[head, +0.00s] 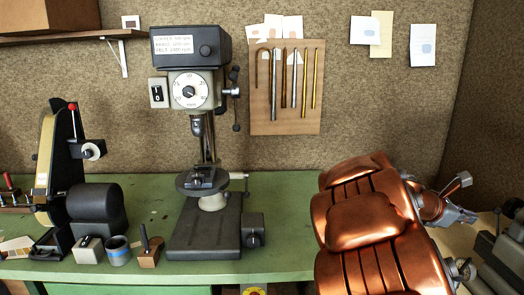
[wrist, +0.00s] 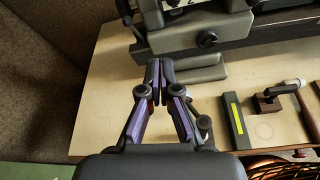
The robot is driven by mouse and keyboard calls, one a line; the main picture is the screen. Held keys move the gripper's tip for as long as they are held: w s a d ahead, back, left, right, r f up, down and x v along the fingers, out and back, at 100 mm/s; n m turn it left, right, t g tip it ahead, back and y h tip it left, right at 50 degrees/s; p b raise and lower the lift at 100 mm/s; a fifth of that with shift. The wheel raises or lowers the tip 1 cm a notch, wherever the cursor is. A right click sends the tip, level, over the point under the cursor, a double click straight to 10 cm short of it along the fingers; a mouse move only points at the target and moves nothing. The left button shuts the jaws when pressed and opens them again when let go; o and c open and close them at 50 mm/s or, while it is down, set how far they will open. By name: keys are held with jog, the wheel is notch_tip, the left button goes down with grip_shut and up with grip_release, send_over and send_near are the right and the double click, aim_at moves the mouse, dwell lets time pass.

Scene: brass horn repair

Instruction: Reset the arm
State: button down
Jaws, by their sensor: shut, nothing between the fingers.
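My gripper (wrist: 160,74) shows in the wrist view, with its two dark and purple fingers brought together at the tips. It is shut and empty. It points over a pale bench top (wrist: 105,100), with its tips in front of the grey base of a machine (wrist: 209,42). I cannot tell how high the fingertips are above the bench.
In the wrist view a black block with a yellow stripe (wrist: 235,122) and a small brown-based tool (wrist: 268,103) lie right of the fingers. In the head view, a drill press (head: 204,225) stands on the green bench (head: 150,195).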

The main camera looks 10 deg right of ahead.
jog(key=s+a+f+m+y, duration=0.4)
jog(key=s+a, duration=0.2)
jog(key=a, duration=0.8)
jog(key=s+a+f+m+y, duration=0.5)
jog(key=s+a, duration=0.2)
jog(key=a, duration=0.8)
jog(key=s+a+f+m+y, duration=0.5)
jog(key=s+a, duration=0.1)
jog(key=a, duration=0.8)
jog(key=shift+s+a+f, duration=0.2)
jog(key=shift+s+a, duration=0.15)
jog(key=shift+d, duration=0.2)
